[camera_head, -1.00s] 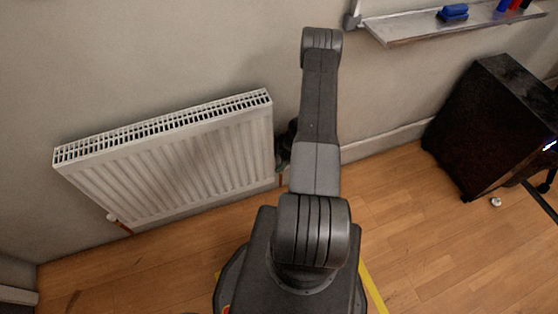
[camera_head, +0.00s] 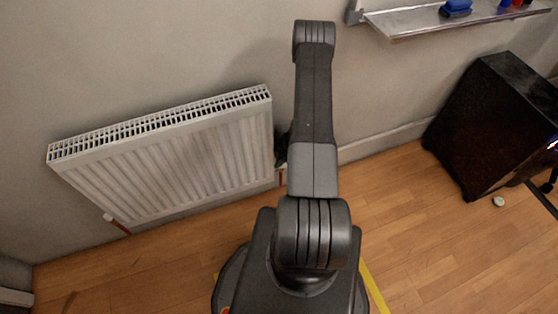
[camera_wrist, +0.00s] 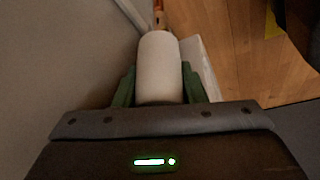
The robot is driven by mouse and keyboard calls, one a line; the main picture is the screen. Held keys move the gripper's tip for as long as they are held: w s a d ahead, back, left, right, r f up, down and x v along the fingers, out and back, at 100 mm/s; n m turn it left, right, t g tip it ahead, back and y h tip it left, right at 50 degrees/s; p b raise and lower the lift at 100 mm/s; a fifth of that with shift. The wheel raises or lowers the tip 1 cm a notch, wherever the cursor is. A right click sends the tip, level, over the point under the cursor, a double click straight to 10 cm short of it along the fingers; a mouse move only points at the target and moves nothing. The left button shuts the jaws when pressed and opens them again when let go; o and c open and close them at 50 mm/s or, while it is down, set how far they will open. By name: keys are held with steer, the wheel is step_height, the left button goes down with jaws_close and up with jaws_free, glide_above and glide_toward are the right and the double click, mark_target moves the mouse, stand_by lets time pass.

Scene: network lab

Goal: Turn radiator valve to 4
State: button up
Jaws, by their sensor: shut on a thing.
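The white radiator (camera_head: 170,160) hangs on the wall to the left of my arm in the head view. In the wrist view, the white cylindrical valve head (camera_wrist: 159,66) stands between the two green fingers of my gripper (camera_wrist: 159,88). The fingers are shut on it from both sides. A copper-coloured pipe fitting (camera_wrist: 159,14) shows beyond the valve's far end. No number or mark on the valve can be read. In the head view my arm hides most of the gripper and the valve.
The wall is close on the left in the wrist view, and the radiator's white edge (camera_wrist: 200,65) is just right of the valve. A black cabinet (camera_head: 492,125) stands on the wooden floor at right. A whiteboard tray (camera_head: 455,18) juts from the wall at upper right.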

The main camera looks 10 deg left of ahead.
stand_by(0.3)
steer(key=o, duration=1)
steer(key=shift+r, duration=0.1)
